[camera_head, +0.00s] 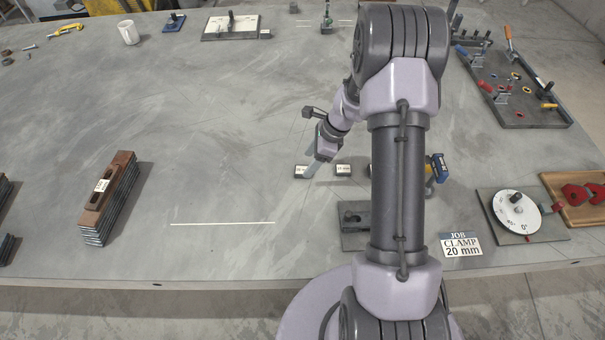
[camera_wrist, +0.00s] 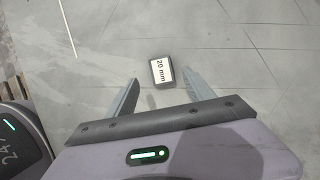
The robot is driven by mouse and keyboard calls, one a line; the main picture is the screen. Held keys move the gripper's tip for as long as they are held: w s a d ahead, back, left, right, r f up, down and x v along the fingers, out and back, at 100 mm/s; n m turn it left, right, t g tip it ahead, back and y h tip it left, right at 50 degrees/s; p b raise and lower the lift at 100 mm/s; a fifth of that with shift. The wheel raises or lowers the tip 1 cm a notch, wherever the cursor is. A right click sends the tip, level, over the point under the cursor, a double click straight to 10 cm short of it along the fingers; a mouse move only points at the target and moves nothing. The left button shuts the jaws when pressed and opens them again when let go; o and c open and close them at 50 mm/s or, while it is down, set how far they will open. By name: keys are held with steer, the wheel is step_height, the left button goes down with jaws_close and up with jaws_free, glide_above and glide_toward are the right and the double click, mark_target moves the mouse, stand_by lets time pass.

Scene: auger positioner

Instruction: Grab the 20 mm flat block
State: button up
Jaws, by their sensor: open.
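The 20 mm flat block (camera_wrist: 161,72) is a small dark block with a white label reading "20 mm" in the wrist view. It lies on the grey table, in line with the gap between my fingers. My gripper (camera_wrist: 160,80) is open and empty, one finger on each side of that gap. In the head view my gripper (camera_head: 312,166) points down beside a small labelled block (camera_head: 301,171), which appears to be the same one; its label is too small to read there. I cannot tell how high the fingertips are above the table.
Another small labelled block (camera_head: 343,169) lies just right. A dark slotted fixture (camera_head: 355,217) is partly hidden by my arm. A dial plate (camera_head: 521,213) and a job card (camera_head: 461,245) reading "CLAMP 20 mm" are at right. Stacked bars (camera_head: 112,200) stand left; the table between is clear.

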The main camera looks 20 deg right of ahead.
mark_target(303, 170)
steer(key=b+x, duration=0.2)
steer(key=x, duration=0.2)
steer(key=shift+w+f, duration=0.2)
steer(key=shift+f, duration=0.2)
steer(key=shift+r, duration=0.15)
jaws_close()
